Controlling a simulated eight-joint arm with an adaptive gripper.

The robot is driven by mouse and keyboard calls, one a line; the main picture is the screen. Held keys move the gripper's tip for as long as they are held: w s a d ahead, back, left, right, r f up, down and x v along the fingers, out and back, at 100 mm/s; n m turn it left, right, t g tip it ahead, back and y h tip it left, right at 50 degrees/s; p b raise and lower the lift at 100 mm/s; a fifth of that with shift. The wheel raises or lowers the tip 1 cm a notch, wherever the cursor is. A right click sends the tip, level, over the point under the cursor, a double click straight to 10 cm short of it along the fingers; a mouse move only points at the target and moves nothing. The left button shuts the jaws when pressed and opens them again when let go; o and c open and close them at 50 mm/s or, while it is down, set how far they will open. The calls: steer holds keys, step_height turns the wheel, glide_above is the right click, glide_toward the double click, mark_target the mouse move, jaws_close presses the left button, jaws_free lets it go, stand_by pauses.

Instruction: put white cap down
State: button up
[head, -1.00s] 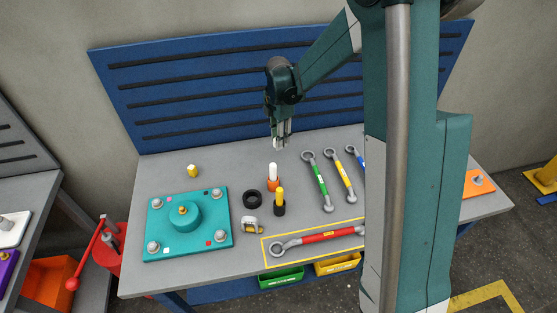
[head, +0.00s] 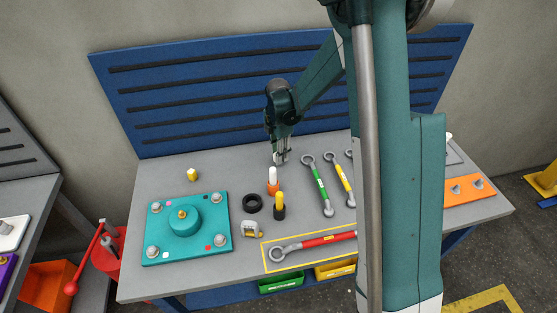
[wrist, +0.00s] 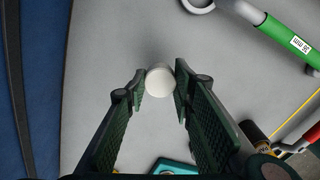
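The white cap (wrist: 160,80) shows as a round white disc between the two fingertips in the wrist view. My gripper (wrist: 160,84) has its fingers closed in on the cap's two sides, and they appear to touch it. In the head view my gripper (head: 281,158) points down, low over the back middle of the grey table (head: 225,168). The cap is mostly hidden by the fingers there. Whether its underside touches the table cannot be told.
An orange bottle with a white top (head: 273,181) and a dark bottle with a yellow top (head: 279,206) stand in front of the gripper. A green-banded rod (head: 319,185) lies to the right. A teal plate (head: 160,225) lies left.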

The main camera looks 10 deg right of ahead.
steer(key=shift+f, duration=1.75)
steer(key=shift+f, duration=0.15)
steer(key=o, duration=0.6)
steer(key=shift+o, duration=0.2)
steer(key=shift+r, duration=0.2)
steer(key=shift+r, duration=6)
